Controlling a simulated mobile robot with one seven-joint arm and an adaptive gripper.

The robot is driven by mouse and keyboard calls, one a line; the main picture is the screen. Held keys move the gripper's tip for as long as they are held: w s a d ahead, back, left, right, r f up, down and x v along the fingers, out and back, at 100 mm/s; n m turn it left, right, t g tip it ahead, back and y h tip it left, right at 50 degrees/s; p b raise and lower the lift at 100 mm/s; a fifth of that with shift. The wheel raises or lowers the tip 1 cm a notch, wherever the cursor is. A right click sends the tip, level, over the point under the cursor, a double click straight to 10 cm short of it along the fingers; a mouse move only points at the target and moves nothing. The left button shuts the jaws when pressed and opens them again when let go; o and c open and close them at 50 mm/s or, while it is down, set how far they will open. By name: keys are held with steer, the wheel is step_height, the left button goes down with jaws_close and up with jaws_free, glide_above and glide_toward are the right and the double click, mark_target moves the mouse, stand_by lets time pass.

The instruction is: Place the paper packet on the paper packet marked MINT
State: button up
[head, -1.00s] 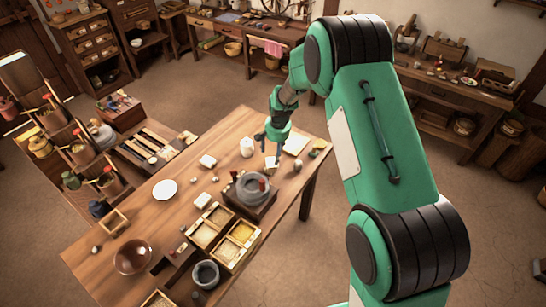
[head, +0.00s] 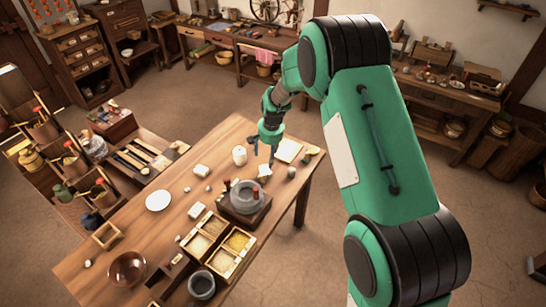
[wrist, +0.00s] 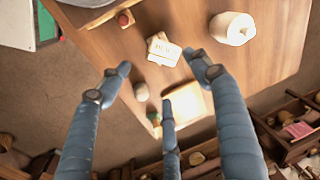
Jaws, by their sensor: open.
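A small white paper packet (wrist: 163,50) with faint dark lettering lies on the table in the wrist view. Its outline looks like two packets, one on the other and turned a little, but the lettering is too blurred to read surely. It also shows in the head view (head: 264,170). My gripper (wrist: 160,72) is open and empty; its fingers are apart from the packet, which shows beyond and between the fingertips. In the head view my gripper (head: 263,160) hangs just above the packet.
A stone quern (head: 245,196) stands close in front of the packet.

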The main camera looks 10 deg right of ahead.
steer(key=s+d+r+n+t, duration=0.1)
steer(key=s+r, duration=0.8)
steer(key=r, duration=0.5)
steer(key=s+d+r+n+t, duration=0.1)
steer(key=s+r+n, duration=0.1)
steer(key=s+r, duration=0.95)
steer(key=s+r+n, duration=0.1)
steer(key=s+r, duration=0.2)
steer(key=s, duration=0.6)
steer(key=s+d+r+t, duration=0.1)
steer(key=s+r, duration=0.3)
steer(key=s, duration=0.5)
steer(key=s+d+r+n+t, duration=0.1)
steer(key=s+r, duration=0.3)
steer(key=s, duration=0.5)
steer(key=shift+d+n+h, duration=0.15)
steer(key=shift+n+h, duration=0.15)
steer(key=shift+h, duration=0.1)
